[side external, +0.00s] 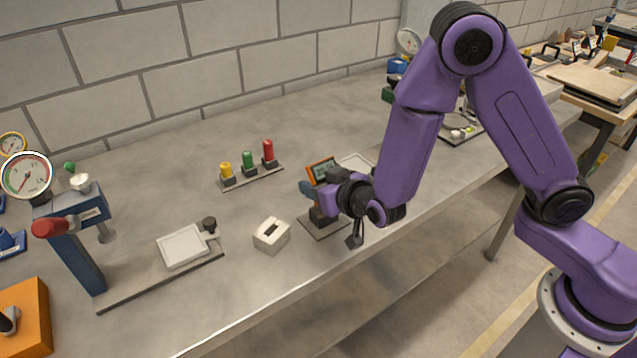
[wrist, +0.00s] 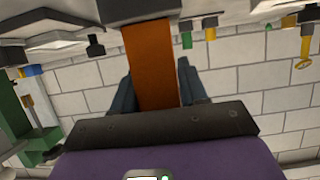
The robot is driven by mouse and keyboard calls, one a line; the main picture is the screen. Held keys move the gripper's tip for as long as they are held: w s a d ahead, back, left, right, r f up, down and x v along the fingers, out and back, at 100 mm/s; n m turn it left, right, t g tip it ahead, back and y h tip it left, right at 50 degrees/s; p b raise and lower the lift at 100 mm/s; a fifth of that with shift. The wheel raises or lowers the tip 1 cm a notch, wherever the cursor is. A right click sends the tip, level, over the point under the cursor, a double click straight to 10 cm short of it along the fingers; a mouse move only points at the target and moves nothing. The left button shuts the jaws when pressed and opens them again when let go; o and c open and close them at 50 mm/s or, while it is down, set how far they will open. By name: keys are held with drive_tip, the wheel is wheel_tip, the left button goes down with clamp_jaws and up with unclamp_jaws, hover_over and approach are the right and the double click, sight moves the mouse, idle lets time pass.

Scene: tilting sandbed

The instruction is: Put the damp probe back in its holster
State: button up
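The damp probe is orange with a small dark screen (side external: 322,170) and stands upright at my gripper in the side external view. The wrist view shows its orange body (wrist: 150,62) between my two blue-grey fingers, which lie close against both sides. My gripper (side external: 309,190) is shut on it. A dark block (side external: 321,216) on a thin grey plate, which looks like the holster, is directly below the probe. The wrist view shows a dark box (wrist: 140,9) at the probe's far end. I cannot tell whether the probe is seated in it; my wrist hides part.
A white slotted block (side external: 271,235) stands left of my gripper. Behind it is a strip with yellow, green and red pegs (side external: 249,166). A blue press with a red handle (side external: 72,245) and a pale plate (side external: 184,246) are further left. Bench is clear between them.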

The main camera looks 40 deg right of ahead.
drive_tip(key=o, duration=0.4)
drive_tip(key=shift+s, duration=0.1)
drive_tip(key=shift+v, duration=8.6)
drive_tip(key=shift+r, duration=0.1)
